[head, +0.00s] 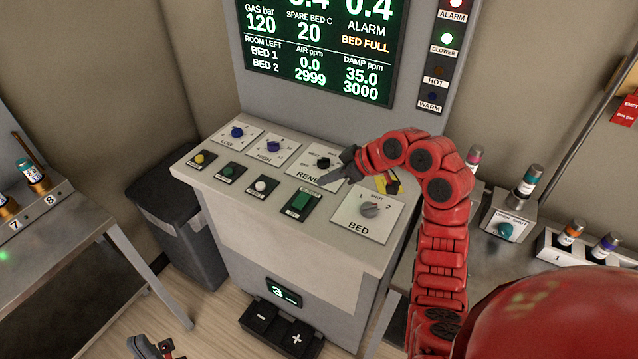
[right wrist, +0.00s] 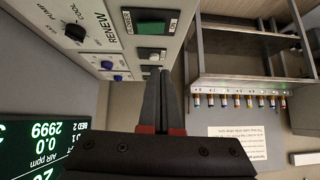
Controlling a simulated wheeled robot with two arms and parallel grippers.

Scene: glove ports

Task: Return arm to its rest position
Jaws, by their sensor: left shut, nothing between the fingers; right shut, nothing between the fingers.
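My right arm (head: 445,235) is red and reaches up from the lower right in the head view, bent over the control console (head: 330,255). My left gripper (head: 152,348) shows only partly at the bottom edge of the head view, low over the floor, shut and away from the console.
The BED knob (head: 370,209) and several buttons and dials crowd the console around my right gripper. A display (head: 320,50) stands behind. A dark bin (head: 180,225) and a metal bench (head: 60,260) are left. Vials in holders (head: 529,180) stand right.

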